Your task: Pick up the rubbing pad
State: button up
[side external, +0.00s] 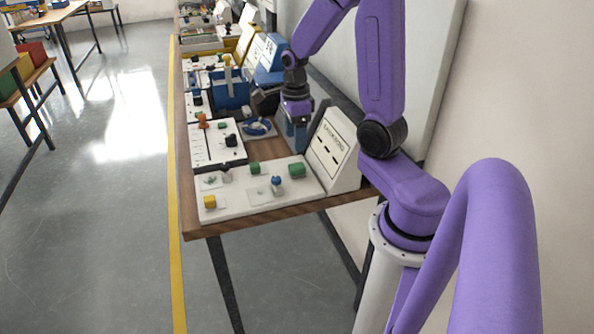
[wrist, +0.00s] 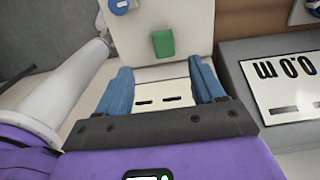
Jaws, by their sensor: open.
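No piece is clearly marked as the rubbing pad, and I cannot tell which one it is. The pieces on the white front board (side external: 238,203) are a green block (side external: 296,170) at its right, a smaller green block (side external: 255,168), a blue-topped grey piece (side external: 277,184) and a yellow block (side external: 210,201). My gripper (side external: 298,136) is open and empty, pointing down behind the slanted white sign panel. In the wrist view, a green block (wrist: 163,43) shows beyond the gap between my open blue fingers (wrist: 164,86), and a blue-topped piece (wrist: 120,5) is at the upper left.
The slanted white sign panel (side external: 331,150) stands close beside my gripper. Another lettered panel (wrist: 285,80) is at the right in the wrist view. Further boards (side external: 212,148) and a blue holder (side external: 231,92) line the wooden table. The wall is close on the right.

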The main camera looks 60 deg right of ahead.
send_over(297, 166)
jog(key=f, duration=0.5)
jog(key=shift+a+f, duration=0.3)
jog(key=shift+f, duration=0.05)
jog(key=shift+d+f, duration=0.2)
jog(key=shift+f, duration=1.15)
jog(key=shift+d+f, duration=0.2)
jog(key=shift+f, duration=1.1)
jog(key=c, duration=1.2)
jog(key=shift+o, duration=0.2)
jog(key=shift+r, duration=0.1)
jog(key=shift+r, duration=4.95)
